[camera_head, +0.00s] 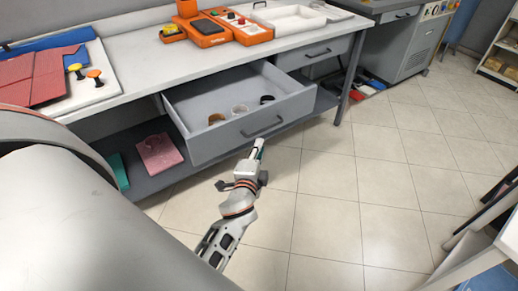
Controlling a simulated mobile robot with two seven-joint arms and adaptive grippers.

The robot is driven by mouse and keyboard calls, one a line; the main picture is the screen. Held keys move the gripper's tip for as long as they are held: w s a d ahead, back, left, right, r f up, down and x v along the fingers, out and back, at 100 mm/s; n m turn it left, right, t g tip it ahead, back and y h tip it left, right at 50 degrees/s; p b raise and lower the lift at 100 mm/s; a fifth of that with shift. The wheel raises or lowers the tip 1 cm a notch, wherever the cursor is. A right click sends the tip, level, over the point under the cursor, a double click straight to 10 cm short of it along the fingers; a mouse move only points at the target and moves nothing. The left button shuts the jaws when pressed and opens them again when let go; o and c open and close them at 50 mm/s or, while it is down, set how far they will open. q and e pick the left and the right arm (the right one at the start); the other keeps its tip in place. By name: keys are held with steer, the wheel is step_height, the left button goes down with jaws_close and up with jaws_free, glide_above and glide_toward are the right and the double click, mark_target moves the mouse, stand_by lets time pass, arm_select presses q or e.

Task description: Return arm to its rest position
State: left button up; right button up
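My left arm comes in from the lower left, with a large pale link filling that corner. My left gripper (257,151) points away from me, just in front of and below the open drawer's front in the picture. Its fingertips are small and seen from behind, so I cannot tell whether they are open or shut. I see no object clearly held in it. My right gripper is not in view.
An open grey drawer (247,137) juts from the workbench (125,70), holding a brown, a pale and a black ring-like item. Pink folded cloth (159,154) lies on the lower shelf. Furniture stands at the right edge. The tiled floor (355,185) between is clear.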

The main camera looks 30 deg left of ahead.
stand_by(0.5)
arm_select(q)
steer(key=s+d+f+n+g+h, duration=0.1)
steer(key=s+d+f+n+h, duration=0.1)
steer(key=s, duration=0.5)
steer(key=s+d+f+n+g+h+p, duration=0.1)
steer(key=s+d+f+n+g+h, duration=0.1)
steer(key=s+d+f, duration=0.5)
steer(key=s+d+f+n+g+h, duration=0.1)
steer(key=s+d+f+n+h, duration=0.2)
steer(key=s, duration=0.5)
step_height(320, 180, down, 4)
steer(key=shift+s+d+r+n+g+h, duration=0.15)
steer(key=shift+d+n+g+h, duration=0.2)
steer(key=shift+d+h, duration=0.75)
